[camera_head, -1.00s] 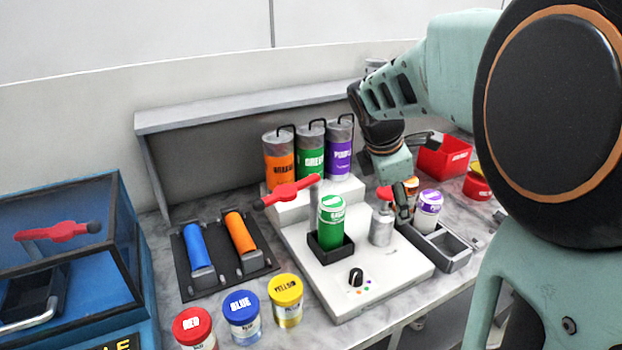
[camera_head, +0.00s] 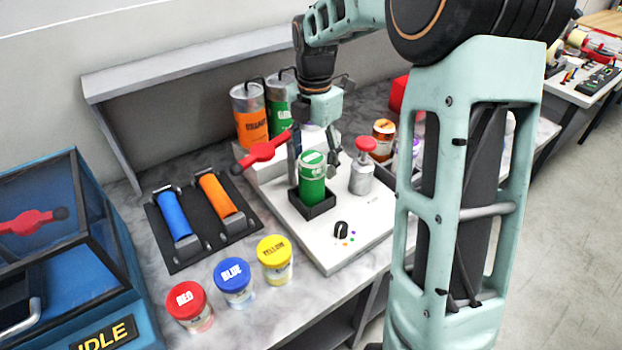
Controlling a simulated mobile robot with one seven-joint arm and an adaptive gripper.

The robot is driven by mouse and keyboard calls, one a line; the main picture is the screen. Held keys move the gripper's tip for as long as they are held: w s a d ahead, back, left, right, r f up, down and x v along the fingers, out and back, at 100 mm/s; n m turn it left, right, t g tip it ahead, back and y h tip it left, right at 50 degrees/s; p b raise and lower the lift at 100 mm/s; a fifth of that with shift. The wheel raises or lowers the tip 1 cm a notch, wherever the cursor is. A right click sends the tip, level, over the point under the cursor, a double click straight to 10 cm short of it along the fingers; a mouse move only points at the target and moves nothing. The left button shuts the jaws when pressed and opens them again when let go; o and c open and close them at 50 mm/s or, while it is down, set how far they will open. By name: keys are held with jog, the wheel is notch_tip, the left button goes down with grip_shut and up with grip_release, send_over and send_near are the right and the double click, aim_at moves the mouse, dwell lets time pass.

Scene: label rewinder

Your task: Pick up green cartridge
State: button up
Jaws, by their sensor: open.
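The green cartridge (camera_head: 313,180) stands upright in a small black square holder (camera_head: 318,208) on the white machine base. Its lid is green with a white label. My gripper (camera_head: 319,160) hangs above it, pointing down, with its fingers apart. One finger shows to the left of the cartridge's upper part and the other to its right. I cannot tell whether either finger touches it.
A red-topped silver bottle (camera_head: 361,174) stands close to the right, and a red lever (camera_head: 264,151) close to the left. Canisters, including an orange one (camera_head: 250,118), stand behind. Red (camera_head: 188,303), blue (camera_head: 234,281) and yellow (camera_head: 275,258) jars stand in front.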

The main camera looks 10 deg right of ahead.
aim_at(311, 180)
jog(key=shift+a+f+p, duration=0.15)
jog(key=shift+f+p, duration=0.05)
jog(key=shift+f, duration=1.55)
jog(key=shift+a+f+p, duration=0.1)
jog(key=shift+f+p, duration=0.05)
jog(key=shift+f, duration=1.6)
jog(key=c, duration=1.7)
jog(key=shift+r, duration=0.1)
grip_shut()
jog(key=shift+r, duration=0.1)
